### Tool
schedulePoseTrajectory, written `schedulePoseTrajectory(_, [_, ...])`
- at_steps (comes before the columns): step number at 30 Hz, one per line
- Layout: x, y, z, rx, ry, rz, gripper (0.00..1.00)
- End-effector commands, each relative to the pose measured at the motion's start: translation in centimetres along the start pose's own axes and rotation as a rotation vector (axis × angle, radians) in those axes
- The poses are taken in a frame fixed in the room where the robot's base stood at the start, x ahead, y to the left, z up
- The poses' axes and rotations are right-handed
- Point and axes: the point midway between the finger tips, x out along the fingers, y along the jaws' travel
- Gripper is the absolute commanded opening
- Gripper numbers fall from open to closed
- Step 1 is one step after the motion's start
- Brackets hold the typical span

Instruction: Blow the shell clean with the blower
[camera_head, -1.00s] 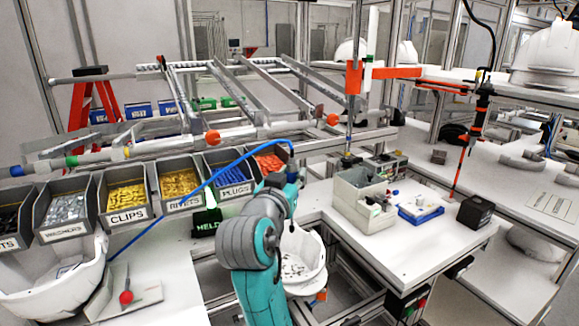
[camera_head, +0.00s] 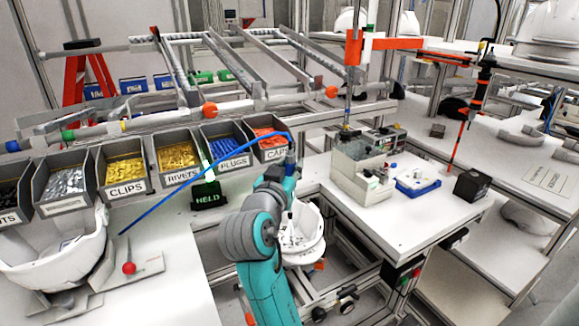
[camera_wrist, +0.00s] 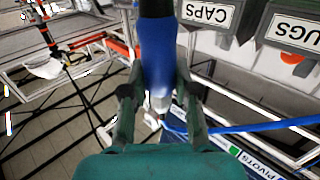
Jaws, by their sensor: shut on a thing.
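My gripper (camera_wrist: 160,103) is shut on the blue blower (camera_wrist: 158,55), whose pale tip shows between the dark fingers in the wrist view. A blue hose (camera_wrist: 250,127) runs off to the right there. In the head view the hose (camera_head: 185,187) arcs left from my gripper (camera_head: 291,160). A white shell (camera_head: 311,242) sits open side up beside my arm, below and close to my gripper. Dark specks show inside it, and my arm hides its left part. Another white shell (camera_head: 45,262) stands at the far left of the bench.
Labelled bins (camera_head: 124,172) line the back of the bench, with a green HELD sign (camera_head: 208,196) in front. The right-hand table carries a grey box (camera_head: 352,182), a blue tray (camera_head: 416,184) and a black box (camera_head: 472,185).

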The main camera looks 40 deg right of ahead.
Motion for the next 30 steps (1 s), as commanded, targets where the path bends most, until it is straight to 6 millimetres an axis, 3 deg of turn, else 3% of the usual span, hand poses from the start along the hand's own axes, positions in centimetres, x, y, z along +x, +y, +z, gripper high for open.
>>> schedulePoseTrajectory(30, [-1.1, -1.1, 0.0, 0.0, 0.0, -0.001, 0.0])
